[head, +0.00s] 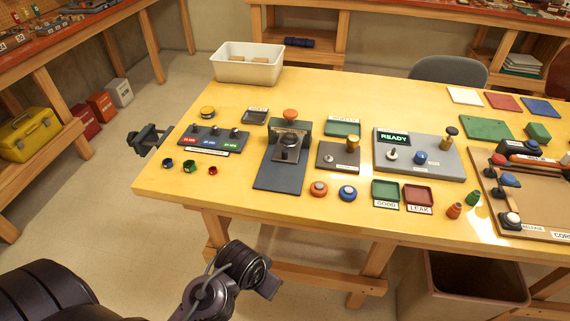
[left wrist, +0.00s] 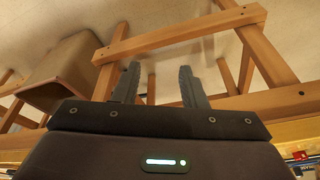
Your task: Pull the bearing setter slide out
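The bearing setter (head: 303,130) stands on the left half of the yellow table, a dark upright block with an orange knob (head: 290,114) on top. A flat dark plate (head: 279,177) extends from it towards the front edge. A small block with a round top (head: 287,150) sits in front of the upright; how far the slide is out I cannot tell. My left gripper (left wrist: 158,75) is open and empty in the left wrist view, with table legs and floor beyond its fingers. In the head view my left arm is low, in front of the table, apart from the setter. My right gripper is not in view.
A small plate with a knob (head: 339,155) and a grey READY station (head: 420,155) stand right of the setter. A colour-labelled panel (head: 213,138) lies left. Orange and blue round pieces (head: 319,188) lie near the front. A brown bin (head: 462,285) stands below the table.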

